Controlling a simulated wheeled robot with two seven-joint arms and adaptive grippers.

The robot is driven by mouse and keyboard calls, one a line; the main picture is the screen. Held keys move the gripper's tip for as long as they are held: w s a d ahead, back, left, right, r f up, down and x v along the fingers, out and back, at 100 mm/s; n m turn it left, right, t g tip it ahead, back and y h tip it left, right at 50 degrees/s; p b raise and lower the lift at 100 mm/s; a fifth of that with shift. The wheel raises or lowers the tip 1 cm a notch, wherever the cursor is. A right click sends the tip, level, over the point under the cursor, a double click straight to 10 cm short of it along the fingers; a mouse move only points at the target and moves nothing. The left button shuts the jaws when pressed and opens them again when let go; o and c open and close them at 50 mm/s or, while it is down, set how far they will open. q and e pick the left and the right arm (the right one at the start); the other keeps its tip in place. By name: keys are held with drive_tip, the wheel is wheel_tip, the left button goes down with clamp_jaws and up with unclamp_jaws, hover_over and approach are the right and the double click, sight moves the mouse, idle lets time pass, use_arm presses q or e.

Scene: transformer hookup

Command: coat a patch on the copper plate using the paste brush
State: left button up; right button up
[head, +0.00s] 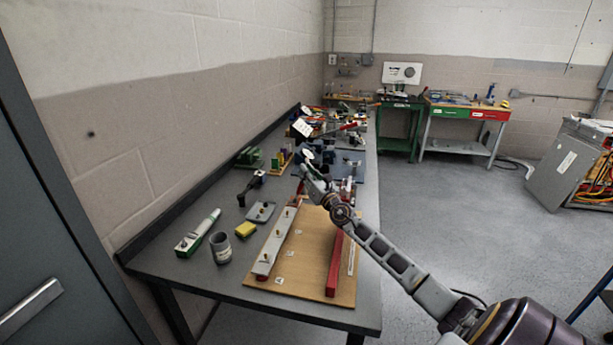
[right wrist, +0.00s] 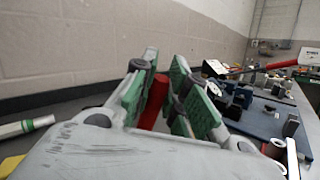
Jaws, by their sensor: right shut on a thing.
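My right gripper (head: 305,174) is over the bench, beyond the far end of the wooden board. In the right wrist view its green-padded fingers (right wrist: 164,75) are closed around a red, handle-like piece (right wrist: 154,102). I cannot confirm that it is the paste brush, as its lower end is hidden behind the gripper body. A grey cup (head: 220,248) stands upright near the bench's front left. I cannot make out a copper-coloured plate. My left gripper is not in view.
The wooden board (head: 306,262) carries a pale bar (head: 273,246) with studs and a red bar (head: 334,264). A yellow block (head: 245,230), a grey plate with a knob (head: 260,212) and a green-and-white tube (head: 198,234) lie left of it. The bench's far end is crowded.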

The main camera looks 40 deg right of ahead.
drive_tip(key=shift+s+a+p, duration=0.5)
drive_tip(key=shift+a+p, duration=0.05)
drive_tip(key=shift+a, duration=0.1)
idle(0.3)
drive_tip(key=shift+w+d+b, duration=0.55)
drive_tip(key=shift+d+b, duration=0.05)
drive_tip(key=shift+d, duration=0.05)
idle(0.4)
drive_tip(key=shift+s+a+p, duration=0.5)
drive_tip(key=shift+s+a, duration=0.05)
drive_tip(key=shift+a, duration=0.1)
drive_tip(key=shift+w+d+b, duration=0.55)
drive_tip(key=shift+d, duration=0.05)
idle(0.6)
drive_tip(key=shift+s+a+p, duration=0.5)
drive_tip(key=shift+s+a, duration=0.05)
drive_tip(key=shift+a, duration=0.05)
drive_tip(key=shift+w+d+b, duration=0.6)
drive_tip(key=shift+d+b, duration=0.05)
idle(0.3)
